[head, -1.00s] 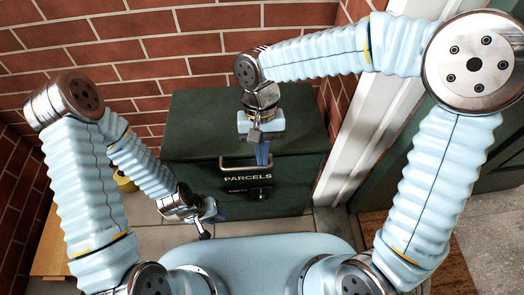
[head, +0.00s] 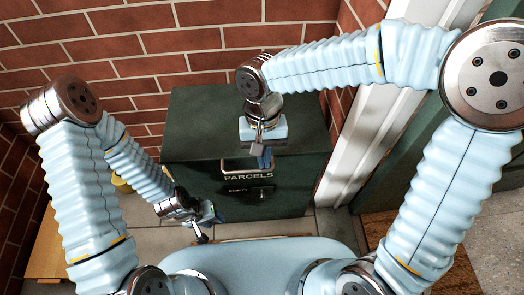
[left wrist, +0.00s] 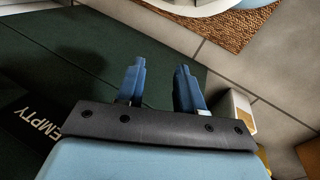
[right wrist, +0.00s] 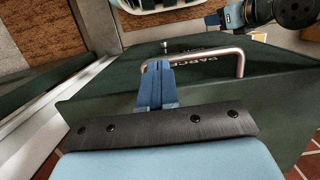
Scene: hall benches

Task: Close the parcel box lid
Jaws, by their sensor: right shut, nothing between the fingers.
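The dark green parcel box (head: 290,190) stands against the brick wall. Its lid (head: 200,110) lies across the top and looks down, though I cannot tell whether a thin gap remains. A metal handle (head: 228,165) is on its front, above the PARCELS lettering. My right gripper (head: 264,160) is over the lid's front edge, pointing down, with its fingers together and empty. In the right wrist view the fingertips (right wrist: 159,65) are by one end of the handle (right wrist: 240,62); contact is unclear. My left gripper (head: 213,215) is low in front of the box; its fingers (left wrist: 160,68) are apart and empty.
A white door frame (head: 370,130) stands close to the right of the box. A brown mat (head: 455,270) lies at the lower right. A wooden bench (head: 50,250) is at the left, with a yellow object (head: 121,186) beside my left arm.

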